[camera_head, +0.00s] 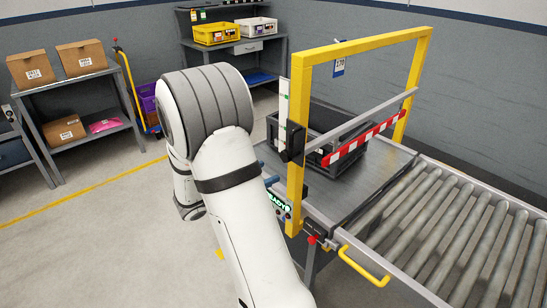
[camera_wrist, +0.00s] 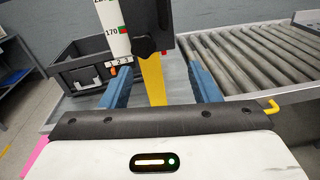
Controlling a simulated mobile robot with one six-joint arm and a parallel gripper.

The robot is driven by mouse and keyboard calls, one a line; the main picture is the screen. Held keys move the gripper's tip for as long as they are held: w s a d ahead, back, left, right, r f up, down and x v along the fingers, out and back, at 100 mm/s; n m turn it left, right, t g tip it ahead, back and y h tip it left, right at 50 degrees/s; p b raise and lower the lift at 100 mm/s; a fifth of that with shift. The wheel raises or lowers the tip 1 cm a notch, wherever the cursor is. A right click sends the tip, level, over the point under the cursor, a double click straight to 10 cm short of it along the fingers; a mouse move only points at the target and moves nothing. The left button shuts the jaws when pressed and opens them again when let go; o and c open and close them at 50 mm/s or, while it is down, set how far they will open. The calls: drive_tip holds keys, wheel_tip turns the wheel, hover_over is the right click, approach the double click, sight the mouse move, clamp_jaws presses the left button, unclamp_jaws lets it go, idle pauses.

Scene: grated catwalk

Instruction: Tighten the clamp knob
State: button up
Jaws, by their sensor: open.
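A yellow gantry frame (camera_head: 297,130) stands over the conveyor. A black clamp block (camera_head: 291,143) sits on its left post, beside a white height scale (camera_head: 283,105). In the wrist view the black clamp part (camera_wrist: 150,28) is at top centre, in front of the yellow post (camera_wrist: 153,80); its knob cannot be told apart clearly. In the head view my arm mostly hides the gripper; a blue part (camera_head: 270,181) shows.
A grey crossbar (camera_head: 362,120) and red-white striped bar (camera_head: 365,138) span the frame. A dark crate (camera_head: 325,128) stands on the metal plate behind it. Rollers (camera_head: 450,225) run right. A yellow handle (camera_head: 365,268) and red knob (camera_head: 312,239) jut from the near edge. Floor at left is clear.

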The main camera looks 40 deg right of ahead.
sight(284, 158)
drive_tip(key=shift+n+t+h, duration=0.4)
drive_tip(key=shift+n+t, duration=0.2)
drive_tip(key=shift+n, duration=0.2)
drive_tip(key=w+d, duration=0.1)
drive_tip(key=d, duration=0.1)
drive_tip(key=d+p, duration=0.1)
drive_tip(key=d, duration=0.2)
drive_tip(key=w+d, duration=0.1)
drive_tip(key=d, duration=0.2)
drive_tip(key=shift+w+f, duration=0.25)
drive_tip(key=shift+w, duration=0.05)
drive_tip(key=shift+c, duration=0.5)
drive_tip(key=c, duration=0.9)
